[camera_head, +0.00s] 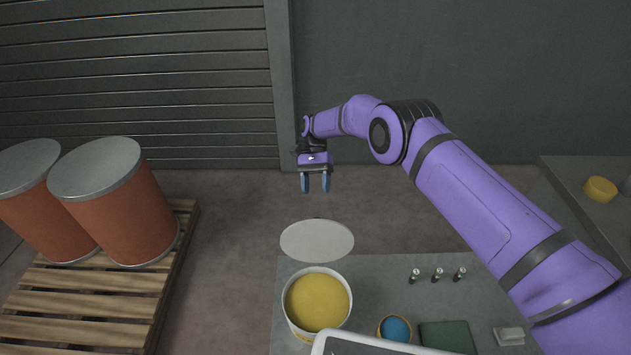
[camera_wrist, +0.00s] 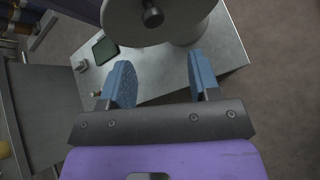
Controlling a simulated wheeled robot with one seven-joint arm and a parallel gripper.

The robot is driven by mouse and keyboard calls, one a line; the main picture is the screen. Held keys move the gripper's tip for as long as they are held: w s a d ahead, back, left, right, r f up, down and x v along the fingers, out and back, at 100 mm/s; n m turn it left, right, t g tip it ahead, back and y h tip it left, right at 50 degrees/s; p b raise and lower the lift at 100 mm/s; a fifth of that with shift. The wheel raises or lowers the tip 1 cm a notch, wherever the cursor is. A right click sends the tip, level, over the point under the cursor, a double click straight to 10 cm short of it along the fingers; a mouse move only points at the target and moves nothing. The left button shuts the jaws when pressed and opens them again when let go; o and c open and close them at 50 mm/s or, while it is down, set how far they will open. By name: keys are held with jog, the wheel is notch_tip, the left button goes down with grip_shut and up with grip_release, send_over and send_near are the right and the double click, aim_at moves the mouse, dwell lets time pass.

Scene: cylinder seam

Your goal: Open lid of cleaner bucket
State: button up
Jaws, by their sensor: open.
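The cleaner bucket (camera_head: 290,318) is a white round pail with yellow contents showing from above, on the near table's left side. Its grey round lid (camera_head: 317,241) is up off the opening, tilted at the bucket's far rim. In the wrist view the lid (camera_wrist: 185,22) shows at the top with a dark knob (camera_wrist: 152,14) on its outer face. My gripper (camera_head: 315,186) is open and empty, beyond the lid and apart from it. Its two blue fingers (camera_wrist: 159,72) are spread in the wrist view. Where the lid meets the bucket is hard to make out.
The grey table (camera_head: 378,280) also bears several small upright items (camera_head: 437,275), a tin with blue contents (camera_head: 395,328) and a dark green flat object (camera_head: 447,337). Two orange drums (camera_head: 135,215) stand on a pallet (camera_head: 85,307) at left. Floor behind the table is clear.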

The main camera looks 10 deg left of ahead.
jog(key=shift+v, duration=0.75)
